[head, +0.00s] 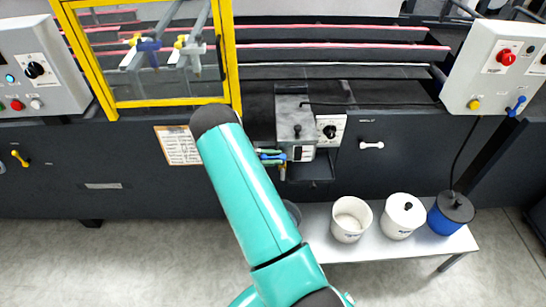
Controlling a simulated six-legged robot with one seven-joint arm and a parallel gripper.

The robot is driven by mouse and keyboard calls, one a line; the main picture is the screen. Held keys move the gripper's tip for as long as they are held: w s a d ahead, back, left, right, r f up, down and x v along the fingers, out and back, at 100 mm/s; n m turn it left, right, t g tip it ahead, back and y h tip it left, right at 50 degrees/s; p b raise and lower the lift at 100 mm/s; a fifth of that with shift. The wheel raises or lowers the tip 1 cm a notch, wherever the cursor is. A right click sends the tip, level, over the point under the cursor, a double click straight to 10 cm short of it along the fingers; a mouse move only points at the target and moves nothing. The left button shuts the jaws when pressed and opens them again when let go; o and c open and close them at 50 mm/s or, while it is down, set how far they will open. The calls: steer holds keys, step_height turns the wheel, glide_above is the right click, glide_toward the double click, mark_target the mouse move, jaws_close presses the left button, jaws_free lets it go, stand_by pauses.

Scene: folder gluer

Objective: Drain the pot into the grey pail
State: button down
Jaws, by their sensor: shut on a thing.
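The pot looks to be the grey metal box (294,118) with a small dark knob, mounted on the machine's front at the middle. Small green and blue parts (270,154) show at its lower left, beside my arm, and a dark ledge (311,170) sits below it. The grey pail (293,212) stands on the low bench, mostly hidden behind my teal arm. Only its right edge shows. The pail's inside cannot be seen. My arm crosses the middle of the head view, and I cannot make out my gripper, hidden behind the arm.
A yellow-framed guard (232,70) stands upper left. The floor (110,262) at left is clear.

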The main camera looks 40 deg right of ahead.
steer(key=shift+r, duration=0.1)
stand_by(0.4)
steer(key=c, duration=1.2)
jaws_free()
steer(key=shift+c, duration=0.2)
